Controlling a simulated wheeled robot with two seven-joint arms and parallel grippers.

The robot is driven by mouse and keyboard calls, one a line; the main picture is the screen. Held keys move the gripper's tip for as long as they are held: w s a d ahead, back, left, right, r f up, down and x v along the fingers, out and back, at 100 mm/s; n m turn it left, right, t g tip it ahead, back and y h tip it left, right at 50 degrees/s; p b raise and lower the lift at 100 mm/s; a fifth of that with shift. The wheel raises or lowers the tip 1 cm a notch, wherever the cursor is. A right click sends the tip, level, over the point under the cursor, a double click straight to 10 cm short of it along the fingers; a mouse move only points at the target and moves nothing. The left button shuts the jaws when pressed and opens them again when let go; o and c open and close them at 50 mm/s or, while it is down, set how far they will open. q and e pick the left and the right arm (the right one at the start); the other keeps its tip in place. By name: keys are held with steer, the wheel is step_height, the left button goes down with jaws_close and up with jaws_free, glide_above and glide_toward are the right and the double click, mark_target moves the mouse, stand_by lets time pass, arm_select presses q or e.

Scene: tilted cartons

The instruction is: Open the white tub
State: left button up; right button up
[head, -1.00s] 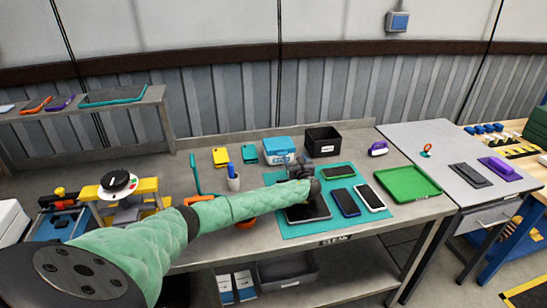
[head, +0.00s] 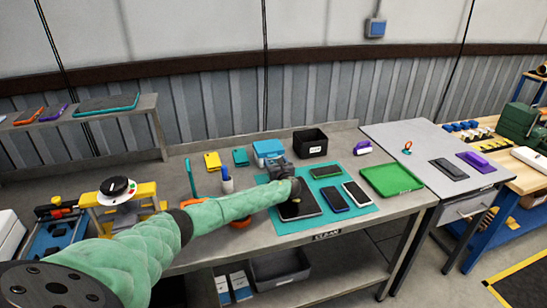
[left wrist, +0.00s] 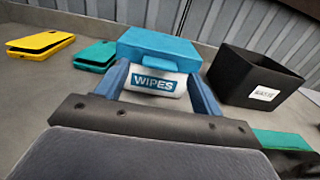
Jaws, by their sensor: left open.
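The white tub has a blue lid and a WIPES label, and it stands at the back of the bench. In the head view its blue lid (head: 267,147) shows behind my left gripper (head: 279,166), which hides much of its front. In the left wrist view the white tub (left wrist: 180,84) is straight ahead, with the blue lid (left wrist: 160,46) on top, looking shut. My left gripper (left wrist: 158,78) is open and empty, its blue fingers to either side of the tub's labelled front. I cannot tell whether they touch it. My right gripper is not in view.
A black bin (head: 310,143) stands close right of the tub. Teal (head: 240,156) and yellow (head: 212,161) cases lie to its left. A teal mat (head: 290,225) with phones and a tablet lies in front. A green tray (head: 391,180) is further right.

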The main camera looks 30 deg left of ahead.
mark_target(274, 156)
arm_select(q)
steer(key=shift+p+x, duration=0.35)
steer(key=shift+x, duration=1.15)
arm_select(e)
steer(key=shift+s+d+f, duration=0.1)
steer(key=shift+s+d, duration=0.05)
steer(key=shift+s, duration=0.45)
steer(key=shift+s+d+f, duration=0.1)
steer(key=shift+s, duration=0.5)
arm_select(q)
steer(key=c, duration=1.4)
steer(key=shift+w, duration=0.1)
steer(key=shift+w+b, duration=0.1)
steer(key=shift+b, duration=0.2)
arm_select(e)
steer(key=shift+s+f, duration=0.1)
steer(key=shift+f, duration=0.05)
